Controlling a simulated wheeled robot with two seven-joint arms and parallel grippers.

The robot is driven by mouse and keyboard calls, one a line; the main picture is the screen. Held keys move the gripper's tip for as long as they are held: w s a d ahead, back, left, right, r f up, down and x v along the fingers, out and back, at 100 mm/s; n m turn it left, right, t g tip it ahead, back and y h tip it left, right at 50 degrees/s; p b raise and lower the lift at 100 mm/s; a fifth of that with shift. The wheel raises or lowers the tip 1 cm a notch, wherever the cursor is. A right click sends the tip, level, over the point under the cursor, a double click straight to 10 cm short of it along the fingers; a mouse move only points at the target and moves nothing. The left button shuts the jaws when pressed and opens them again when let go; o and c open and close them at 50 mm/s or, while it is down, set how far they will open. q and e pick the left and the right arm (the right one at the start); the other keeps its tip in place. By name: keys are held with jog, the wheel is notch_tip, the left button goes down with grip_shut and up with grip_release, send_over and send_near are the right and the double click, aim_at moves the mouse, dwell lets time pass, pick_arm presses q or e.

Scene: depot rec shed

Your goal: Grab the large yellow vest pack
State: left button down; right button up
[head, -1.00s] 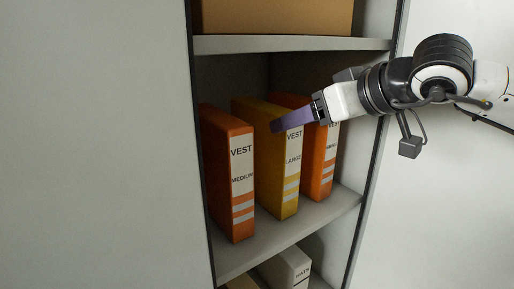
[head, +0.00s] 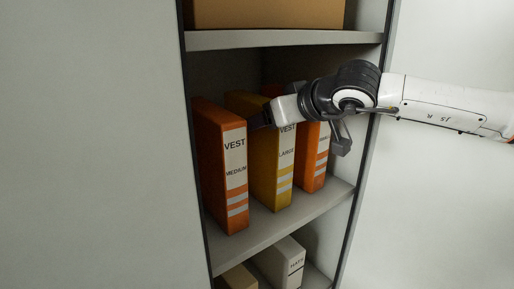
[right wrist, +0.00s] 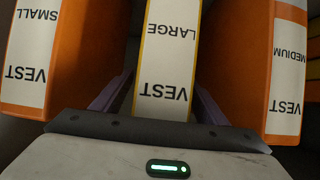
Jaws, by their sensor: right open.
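The yellow pack labelled VEST LARGE (head: 268,172) stands upright on the middle shelf between two orange packs. In the right wrist view its white label (right wrist: 170,60) faces me, upside down. My right gripper (head: 262,116) is at the upper part of the yellow pack. In the right wrist view its open fingers (right wrist: 160,98) lie one on each side of the pack, in the gaps beside the orange packs. I cannot tell whether they touch it. My left gripper is not in view.
The orange VEST MEDIUM pack (head: 218,170) stands left of the yellow one, the orange small pack (head: 312,160) right of it. The shelf above (head: 290,40) holds a cardboard box (head: 265,12). White packs (head: 284,262) stand on the shelf below. A cabinet door or panel (head: 90,150) fills the left.

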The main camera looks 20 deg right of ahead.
jog(key=shift+c, duration=0.3)
jog(key=c, duration=1.4)
jog(key=shift+c, duration=1.2)
jog(key=shift+r, duration=0.15)
